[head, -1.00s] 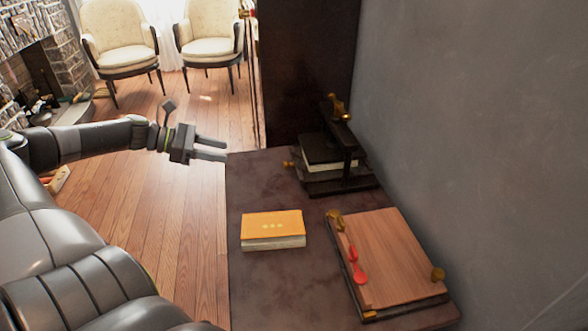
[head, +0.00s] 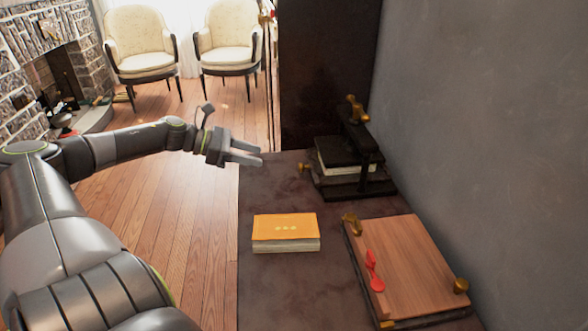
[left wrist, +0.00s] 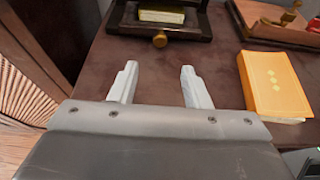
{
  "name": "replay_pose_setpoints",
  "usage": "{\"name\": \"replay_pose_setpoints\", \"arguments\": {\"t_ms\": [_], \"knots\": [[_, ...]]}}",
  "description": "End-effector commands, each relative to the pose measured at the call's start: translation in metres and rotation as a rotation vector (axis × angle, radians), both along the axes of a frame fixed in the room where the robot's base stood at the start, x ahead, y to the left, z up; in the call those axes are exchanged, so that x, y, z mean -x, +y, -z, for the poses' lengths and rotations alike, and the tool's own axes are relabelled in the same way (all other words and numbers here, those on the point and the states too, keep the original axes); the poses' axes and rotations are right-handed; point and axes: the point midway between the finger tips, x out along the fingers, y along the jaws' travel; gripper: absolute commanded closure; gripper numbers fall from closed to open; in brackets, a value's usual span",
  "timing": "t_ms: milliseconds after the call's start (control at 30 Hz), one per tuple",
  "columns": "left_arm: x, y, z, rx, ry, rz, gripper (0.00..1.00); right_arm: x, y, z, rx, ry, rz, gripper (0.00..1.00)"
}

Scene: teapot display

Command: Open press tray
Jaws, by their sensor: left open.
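The dark press (head: 352,165) stands at the back right of the table, against the wall, with a brass handle (head: 357,108) on top. A pale-paged book or paper block lies inside it. A small brass knob (head: 304,168) sits on the press's left front; in the left wrist view the knob (left wrist: 160,39) shows at the front of its low tray (left wrist: 190,31). My left gripper (head: 261,156) is open and empty, left of the press over the table's left edge. In the left wrist view its fingertips (left wrist: 158,66) point toward the knob, apart from it. My right gripper is not in view.
An orange book (head: 285,232) lies on the dark table (head: 275,290). A wooden board (head: 410,262) with a red spoon-like tool (head: 374,272) and brass fittings lies at the right. The grey wall bounds the right side. Two armchairs (head: 140,42) stand behind.

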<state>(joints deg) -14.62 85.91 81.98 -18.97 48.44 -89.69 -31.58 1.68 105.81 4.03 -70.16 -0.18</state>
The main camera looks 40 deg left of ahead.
Motion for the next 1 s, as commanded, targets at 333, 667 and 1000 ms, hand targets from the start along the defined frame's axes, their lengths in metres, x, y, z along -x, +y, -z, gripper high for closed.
{"name": "replay_pose_setpoints", "arguments": {"t_ms": [333,667,1000], "knots": [[-0.029,-0.023,0.016,0.003,-0.007,0.002,0.57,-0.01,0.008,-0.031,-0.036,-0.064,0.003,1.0],[-0.058,-0.047,0.031,0.004,-0.006,0.002,0.57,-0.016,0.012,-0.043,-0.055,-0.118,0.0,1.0],[-0.083,-0.066,0.043,0.001,-0.003,0.0,0.57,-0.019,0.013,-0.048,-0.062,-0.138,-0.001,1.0]]}}
